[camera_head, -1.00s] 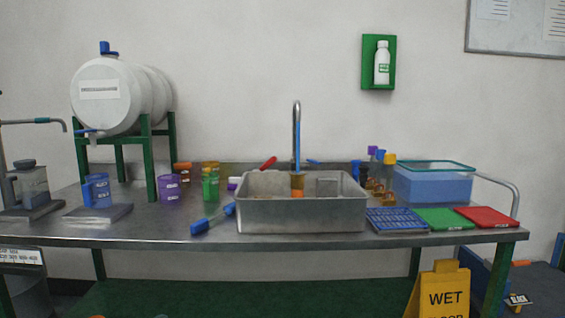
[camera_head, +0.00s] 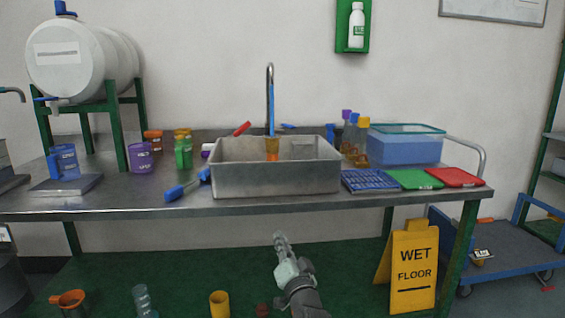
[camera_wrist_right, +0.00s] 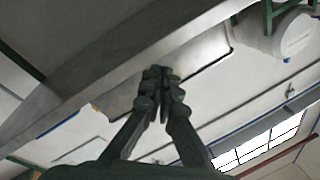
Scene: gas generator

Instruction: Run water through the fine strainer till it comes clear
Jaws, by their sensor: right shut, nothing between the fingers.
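A metal sink (camera_head: 275,182) stands on the bench, with a grey gooseneck tap (camera_head: 270,68) behind it. A blue vertical strip (camera_head: 271,108) hangs under the tap's bend; I cannot tell whether it is water. An orange-brown object (camera_head: 272,150) sits below it, partly hidden by the sink's front wall. I cannot make out for certain which thing is the fine strainer. My right gripper (camera_head: 279,238) is below the bench's front edge, apart from everything. It is shut and empty; its closed fingers also show in the right wrist view (camera_wrist_right: 160,72). My left gripper is not in view.
The bench edge (camera_head: 130,213) lies above my right gripper. Coloured cups, blue-handled tools, a blue rack (camera_head: 370,181) and a lidded tub (camera_head: 405,148) surround the sink. A yellow wet-floor sign (camera_head: 413,268) stands at right. Several containers stand on the green lower shelf.

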